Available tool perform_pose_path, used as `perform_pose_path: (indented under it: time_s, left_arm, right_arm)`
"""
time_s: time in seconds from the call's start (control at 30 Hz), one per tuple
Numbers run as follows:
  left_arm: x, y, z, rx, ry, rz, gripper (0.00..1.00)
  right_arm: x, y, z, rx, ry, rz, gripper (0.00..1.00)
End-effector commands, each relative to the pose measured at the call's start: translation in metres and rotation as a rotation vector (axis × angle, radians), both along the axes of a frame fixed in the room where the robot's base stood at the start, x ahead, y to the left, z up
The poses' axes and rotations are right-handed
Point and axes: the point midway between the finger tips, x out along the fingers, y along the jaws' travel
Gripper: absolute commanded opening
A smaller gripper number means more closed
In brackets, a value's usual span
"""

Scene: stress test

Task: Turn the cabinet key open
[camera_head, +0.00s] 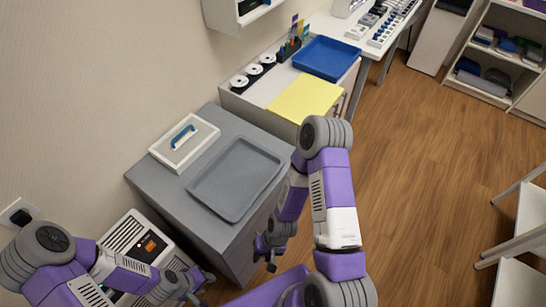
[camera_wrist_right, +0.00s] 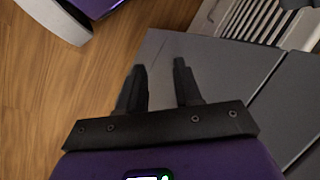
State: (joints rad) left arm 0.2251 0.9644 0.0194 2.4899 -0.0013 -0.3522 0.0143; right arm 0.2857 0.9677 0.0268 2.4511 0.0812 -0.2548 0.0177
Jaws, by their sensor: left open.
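The grey cabinet (camera_head: 225,222) stands against the wall, with a grey tray (camera_head: 236,180) on its top. No key can be made out in either view. My right gripper (camera_head: 271,259) is low beside the cabinet's front. In the right wrist view its two fingers (camera_wrist_right: 159,68) are apart with nothing between them, and grey cabinet panels (camera_wrist_right: 215,68) lie beyond them. My left gripper (camera_head: 203,286) is open at the bottom of the head view, near the vented white unit and apart from the cabinet.
The vented white unit (camera_head: 130,240) stands left of the cabinet. A white counter beyond holds a yellow mat (camera_head: 305,98) and a blue tray (camera_head: 326,57).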

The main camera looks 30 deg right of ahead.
Motion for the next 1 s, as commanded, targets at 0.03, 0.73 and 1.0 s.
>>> perform_pose_path:
  time_s: [0.03, 0.73, 1.0]
  left_arm:
    - [-0.001, 0.0, -0.002, 0.0, 0.001, 0.0, 0.43]
    - [-0.001, 0.0, -0.019, 0.0, 0.001, -0.001, 0.43]
    - [0.0, 0.0, -0.022, 0.0, 0.001, -0.001, 0.43]
  right_arm:
    - [-0.003, -0.011, -0.008, 0.006, 0.075, -0.091, 0.34]
    - [0.125, -0.248, 0.054, 1.419, 0.496, -1.562, 0.34]
    - [0.135, -0.293, 0.072, 1.6, 0.375, -1.608, 0.34]
